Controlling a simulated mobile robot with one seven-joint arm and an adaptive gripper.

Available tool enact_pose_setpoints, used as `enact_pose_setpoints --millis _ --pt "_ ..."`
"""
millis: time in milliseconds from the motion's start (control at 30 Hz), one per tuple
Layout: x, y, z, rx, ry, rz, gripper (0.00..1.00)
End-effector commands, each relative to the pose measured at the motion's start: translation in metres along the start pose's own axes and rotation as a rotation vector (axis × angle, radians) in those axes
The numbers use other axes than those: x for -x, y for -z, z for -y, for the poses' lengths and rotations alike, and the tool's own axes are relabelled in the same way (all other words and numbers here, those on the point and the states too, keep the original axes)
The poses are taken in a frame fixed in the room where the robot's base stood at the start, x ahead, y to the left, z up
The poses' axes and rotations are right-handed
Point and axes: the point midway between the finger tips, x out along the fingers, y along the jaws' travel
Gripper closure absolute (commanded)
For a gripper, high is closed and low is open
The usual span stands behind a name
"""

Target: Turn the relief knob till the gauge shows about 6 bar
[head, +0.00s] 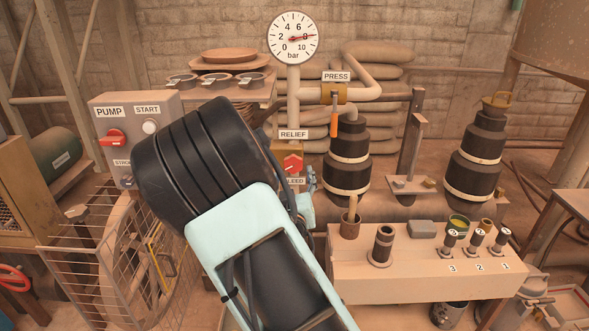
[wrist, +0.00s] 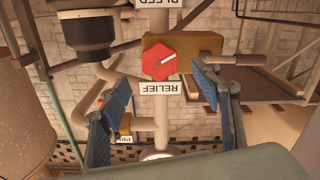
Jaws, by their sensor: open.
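The red relief knob (head: 292,163) sits on the pipe just under the RELIEF label (head: 293,134) in the head view. In the wrist view, which is upside down, the red six-sided knob (wrist: 158,62) faces me with a white pointer mark toward the upper right. The round gauge (head: 293,38) stands at the top of the pipe; its red needle points close to 8 bar. My gripper (wrist: 160,85) is open, its blue-padded fingers apart on both sides of the knob and not touching it. My arm hides most of the gripper in the head view.
A pump box (head: 128,130) with a red switch and START button stands at left. An orange-handled PRESS valve (head: 335,115) is above right of the knob. A wire cage (head: 90,260) is lower left.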

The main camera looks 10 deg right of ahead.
Motion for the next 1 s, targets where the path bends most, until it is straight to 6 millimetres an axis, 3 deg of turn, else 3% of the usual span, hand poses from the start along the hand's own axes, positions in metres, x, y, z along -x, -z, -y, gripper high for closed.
enact_pose_setpoints --millis 100,300,767,1000 --pt "-0.023 -0.002 0.0 0.0 -0.001 -0.001 0.42" --pt "-0.05 -0.002 0.0 0.001 0.001 0.0 0.42" --pt "-0.061 -0.001 0.0 0.001 0.001 0.002 0.42" --pt "-0.061 -0.001 0.0 0.0 0.001 0.002 0.67"
